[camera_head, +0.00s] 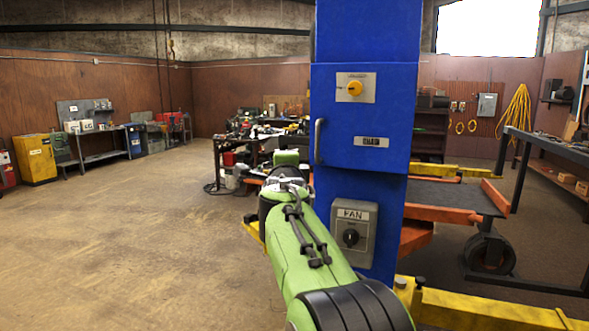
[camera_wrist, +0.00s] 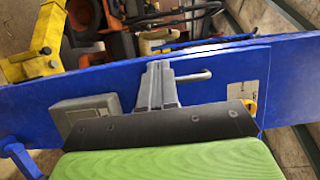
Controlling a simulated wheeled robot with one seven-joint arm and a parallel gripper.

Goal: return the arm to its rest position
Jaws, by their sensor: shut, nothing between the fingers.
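My green arm reaches forward in the head view, in front of the lower left of a blue lift post (camera_head: 367,32). My gripper (camera_wrist: 157,68) shows in the wrist view, its grey fingers shut together with nothing between them. It points toward the post, which lies sideways in that view (camera_wrist: 30,98). I cannot tell the exact gap between fingertips and post. In the head view I cannot make out the fingers.
The post carries a blue cabinet door with a handle (camera_head: 319,141), a yellow knob (camera_head: 354,88) and a FAN switch box (camera_head: 352,232). Yellow lift arms (camera_head: 500,308) lie at its foot. A cluttered workbench (camera_head: 245,140) stands behind. Open floor (camera_head: 130,230) spreads on the left.

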